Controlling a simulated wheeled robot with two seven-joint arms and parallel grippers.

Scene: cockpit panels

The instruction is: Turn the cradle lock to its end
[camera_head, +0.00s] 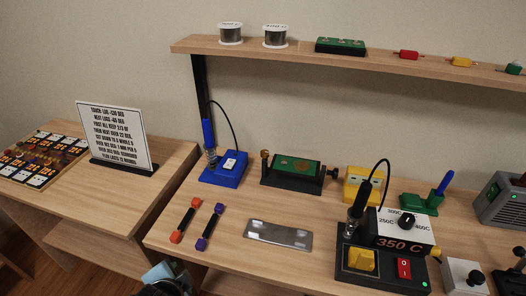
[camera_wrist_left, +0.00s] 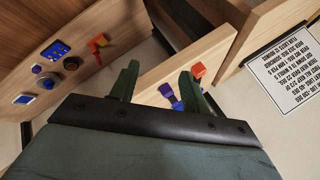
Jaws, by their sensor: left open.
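The cradle (camera_head: 290,183) is a black holder with a green circuit board (camera_head: 293,166) in it, near the back of the bench. A brown knob (camera_head: 265,156) stands at its left end and a black knob (camera_head: 333,173) at its right end. I cannot tell for sure which is the lock, nor its angle. My left gripper (camera_wrist_left: 160,70) shows two dark green fingers, apart and empty. A blue-grey part of my left arm shows low in the head view, well in front of the cradle. The cradle is not recognisable in the wrist view. My right gripper is not in view.
A blue soldering iron stand (camera_head: 224,170) is left of the cradle; a yellow block (camera_head: 362,184) and a 350 C station (camera_head: 385,262) are right. Two dark tools (camera_head: 211,226) and a metal plate (camera_head: 278,235) lie in front. A shelf (camera_head: 380,62) overhangs behind.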

